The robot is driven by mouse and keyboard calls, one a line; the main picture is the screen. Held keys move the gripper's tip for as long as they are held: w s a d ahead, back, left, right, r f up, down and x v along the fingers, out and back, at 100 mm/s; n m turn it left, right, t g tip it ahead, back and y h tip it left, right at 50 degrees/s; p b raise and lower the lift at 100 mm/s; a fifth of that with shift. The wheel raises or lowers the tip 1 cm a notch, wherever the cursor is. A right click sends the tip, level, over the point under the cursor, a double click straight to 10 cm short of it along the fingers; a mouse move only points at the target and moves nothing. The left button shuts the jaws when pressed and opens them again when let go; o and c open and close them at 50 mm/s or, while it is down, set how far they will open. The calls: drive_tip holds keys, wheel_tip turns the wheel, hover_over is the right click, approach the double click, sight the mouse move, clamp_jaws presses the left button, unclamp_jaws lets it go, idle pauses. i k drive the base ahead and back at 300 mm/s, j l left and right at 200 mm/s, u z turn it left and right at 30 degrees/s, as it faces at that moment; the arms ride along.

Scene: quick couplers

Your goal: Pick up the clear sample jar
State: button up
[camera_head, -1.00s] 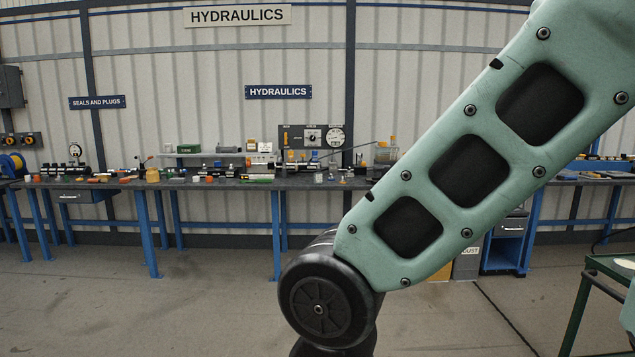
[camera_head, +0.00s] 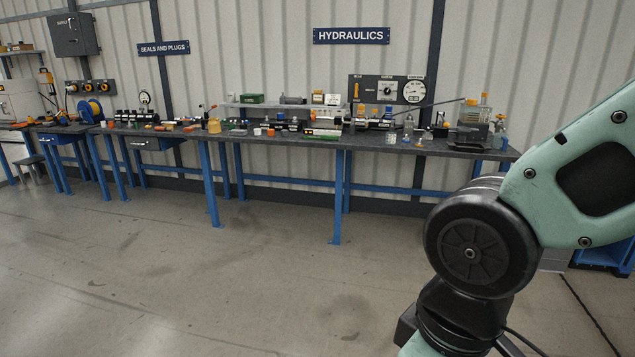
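Small clear or pale containers stand on the right part of the long dark workbench (camera_head: 440,150), including a pale jar-like item (camera_head: 391,138) near the front edge and a small bottle (camera_head: 408,126) beside it. They are too small for me to tell which is the clear sample jar. My green and black arm fills the right side of the view, well in front of the bench. My gripper is outside the picture, so its state is hidden.
Blue legs (camera_head: 338,200) support the bench. The concrete floor (camera_head: 200,270) before it is clear.

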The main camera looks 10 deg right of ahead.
sight(390, 138)
drive_tip(key=i+l+z, duration=0.1)
drive_tip(key=i, duration=0.6)
drive_tip(key=i+l+z, duration=0.1)
drive_tip(key=i, duration=0.6)
drive_tip(key=i+z, duration=0.15)
drive_tip(key=i, duration=0.55)
drive_tip(key=i+z, duration=0.1)
drive_tip(key=i, duration=0.65)
drive_tip(key=i+j+z, duration=0.1)
drive_tip(key=i, duration=0.6)
drive_tip(key=i+j+z, duration=0.1)
drive_tip(key=i+j, duration=0.15)
drive_tip(key=i, duration=0.45)
